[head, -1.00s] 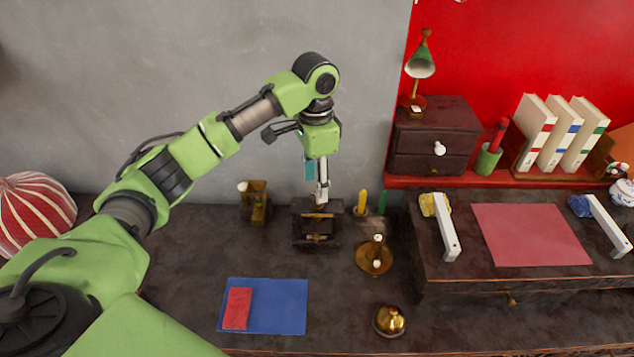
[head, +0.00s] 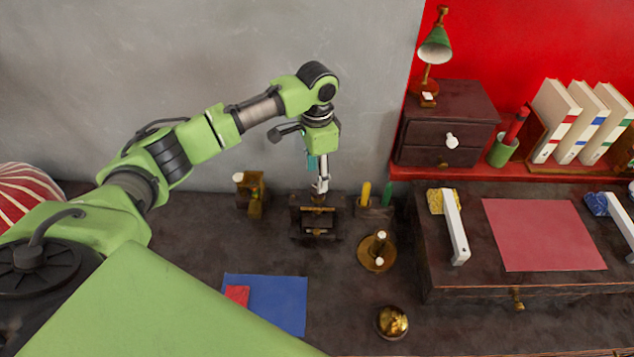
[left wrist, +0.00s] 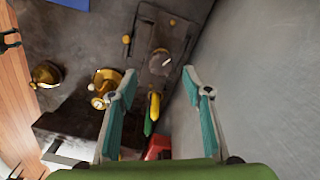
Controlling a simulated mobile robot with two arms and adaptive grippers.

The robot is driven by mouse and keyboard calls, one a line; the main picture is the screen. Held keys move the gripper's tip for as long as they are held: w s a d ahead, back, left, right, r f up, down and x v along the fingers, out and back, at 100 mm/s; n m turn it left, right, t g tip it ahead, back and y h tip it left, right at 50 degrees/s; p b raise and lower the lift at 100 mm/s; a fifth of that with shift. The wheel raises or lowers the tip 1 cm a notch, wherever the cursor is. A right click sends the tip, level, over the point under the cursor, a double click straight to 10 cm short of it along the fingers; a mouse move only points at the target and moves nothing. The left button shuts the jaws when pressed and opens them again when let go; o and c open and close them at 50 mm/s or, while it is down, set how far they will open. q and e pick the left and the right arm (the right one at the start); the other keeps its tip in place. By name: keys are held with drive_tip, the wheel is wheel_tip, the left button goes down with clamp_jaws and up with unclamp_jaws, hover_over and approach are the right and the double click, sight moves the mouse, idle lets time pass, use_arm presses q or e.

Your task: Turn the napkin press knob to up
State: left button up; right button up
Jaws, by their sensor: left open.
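The napkin press (head: 316,224) is a dark wooden frame standing on the desk near the grey wall. My left gripper (head: 320,188) points down at the top of the press in the head view. The left wrist view shows its two teal-padded fingers (left wrist: 159,97) spread apart with nothing held between them. The press also shows there as a dark slab (left wrist: 150,78) ahead of the fingertips. The knob is not clear in either view, and I cannot tell its setting. My right gripper is not in view.
Yellow and green sticks (head: 366,194) stand just right of the press. A brass candle holder (head: 377,252), a bell (head: 391,322) and a small brass-and-wood object (head: 250,195) are near. A blue mat (head: 285,300) lies in front. The raised desk part (head: 470,278) is at right.

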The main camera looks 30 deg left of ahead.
use_arm(q)
wheel_tip(320, 180, down, 5)
drive_tip(key=shift+r, duration=0.15)
drive_tip(key=shift+f, duration=0.25)
drive_tip(key=shift+w, duration=0.1)
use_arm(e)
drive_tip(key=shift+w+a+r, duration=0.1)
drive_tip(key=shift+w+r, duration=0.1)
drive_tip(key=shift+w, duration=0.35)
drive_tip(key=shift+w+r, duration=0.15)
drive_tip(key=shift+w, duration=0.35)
use_arm(q)
drive_tip(key=c, duration=1.1)
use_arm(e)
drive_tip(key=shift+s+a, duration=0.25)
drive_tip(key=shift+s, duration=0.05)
